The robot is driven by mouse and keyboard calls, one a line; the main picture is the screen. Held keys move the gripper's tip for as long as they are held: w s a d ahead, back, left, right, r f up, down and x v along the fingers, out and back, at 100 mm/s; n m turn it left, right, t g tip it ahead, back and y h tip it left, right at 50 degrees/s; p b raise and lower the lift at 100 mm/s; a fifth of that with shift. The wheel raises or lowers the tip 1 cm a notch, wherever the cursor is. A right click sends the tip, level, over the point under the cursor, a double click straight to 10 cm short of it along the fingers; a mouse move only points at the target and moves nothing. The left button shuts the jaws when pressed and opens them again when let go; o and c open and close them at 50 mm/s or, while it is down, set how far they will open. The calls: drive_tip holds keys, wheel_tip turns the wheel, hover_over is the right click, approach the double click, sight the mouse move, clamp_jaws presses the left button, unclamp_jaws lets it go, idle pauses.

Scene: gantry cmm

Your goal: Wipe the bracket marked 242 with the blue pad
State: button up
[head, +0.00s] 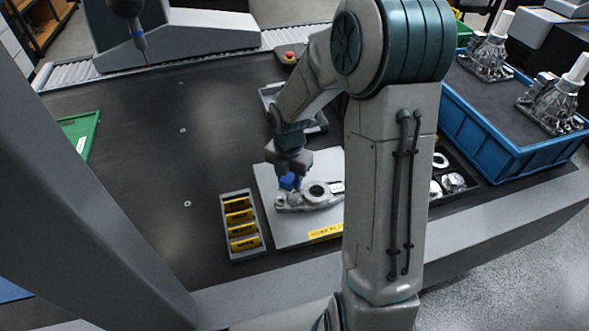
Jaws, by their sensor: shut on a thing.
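A grey metal bracket (293,201) with a round bore lies on the light work plate (285,233). A small white tag (337,187) sits at its right end, beside my arm; its number is too small to read. My gripper (290,174) points down over the bracket's left part and is shut on the blue pad (287,182). The pad is at the bracket's upper left edge; I cannot tell whether it touches the metal. My arm hides the right part of the plate.
A grey rack with yellow blocks (241,227) stands left of the plate. A dark tray with metal parts (453,182) and a blue crate with castings (490,153) are at the right. A probe (139,40) hangs at upper left. The table's left middle is clear.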

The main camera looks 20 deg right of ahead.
sight(289, 176)
drive_tip(key=shift+w+r+p, duration=0.1)
drive_tip(key=shift+r+p, duration=0.25)
drive_tip(key=shift+r, duration=0.25)
wheel_tip(289, 176, up, 4)
drive_tip(key=p, duration=0.3)
drive_tip(key=shift+f, duration=0.25)
drive_tip(key=shift+f, duration=0.1)
